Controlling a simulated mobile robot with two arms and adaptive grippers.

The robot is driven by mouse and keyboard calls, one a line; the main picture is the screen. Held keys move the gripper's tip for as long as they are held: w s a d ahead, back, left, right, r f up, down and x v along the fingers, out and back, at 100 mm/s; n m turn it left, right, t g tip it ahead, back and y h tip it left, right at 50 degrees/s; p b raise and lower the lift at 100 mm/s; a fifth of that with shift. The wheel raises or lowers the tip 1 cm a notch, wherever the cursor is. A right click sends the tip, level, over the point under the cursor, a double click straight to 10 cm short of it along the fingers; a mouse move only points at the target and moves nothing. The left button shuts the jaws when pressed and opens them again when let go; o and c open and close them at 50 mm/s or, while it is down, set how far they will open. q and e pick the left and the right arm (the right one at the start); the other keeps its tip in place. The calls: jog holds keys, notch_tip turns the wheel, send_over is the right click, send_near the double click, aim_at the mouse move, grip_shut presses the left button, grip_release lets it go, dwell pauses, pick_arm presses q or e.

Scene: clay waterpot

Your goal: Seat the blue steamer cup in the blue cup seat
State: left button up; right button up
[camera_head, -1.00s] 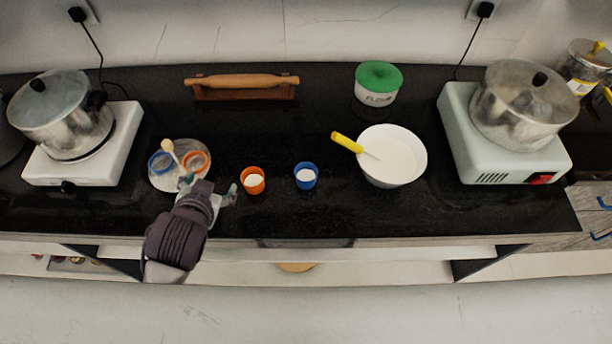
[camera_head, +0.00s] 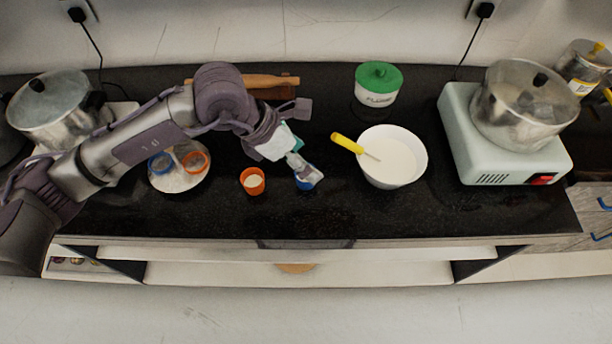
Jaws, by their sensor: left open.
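The blue steamer cup (camera_head: 304,186) stands on the black counter, mostly hidden by my left gripper. My left gripper (camera_head: 308,177) is open and right at this cup, its fingers over the cup's top. I cannot tell whether they touch it. The blue cup seat (camera_head: 160,163) is the blue ring on the round plate (camera_head: 178,187) at the left. The ring looks empty. An orange ring (camera_head: 195,162) sits beside it on the same plate. My right gripper is not in view.
An orange cup (camera_head: 252,181) with white filling stands left of the blue cup. A white bowl (camera_head: 420,160) with a yellow-handled tool (camera_head: 347,143) is to the right. Behind are a flour jar (camera_head: 377,88) and a rolling pin (camera_head: 262,81). Pots on stoves flank the counter.

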pick_arm(q)
jog(key=w+a+f+t+y, duration=0.1)
jog(key=w+a+y, duration=0.1)
jog(key=a, duration=0.2)
jog(key=p, duration=0.1)
send_over(304, 184)
jog(key=w+a, duration=0.1)
jog(key=f, duration=0.6)
jog(key=shift+a+f, duration=0.2)
jog(key=shift+f, duration=0.15)
jog(key=shift+w+d+f+p, duration=0.2)
jog(key=shift+f+p, duration=0.1)
jog(key=shift+f, duration=0.25)
jog(key=shift+d+f, duration=0.1)
jog(key=shift+f, duration=0.15)
jog(key=p+x, duration=0.1)
jog(key=x, duration=0.2)
jog(key=shift+w+f+p, duration=0.2)
jog(key=shift+f+p, duration=0.15)
jog(key=shift+w+d+f, duration=0.1)
jog(key=shift+f, duration=0.35)
jog(key=c, duration=1.1)
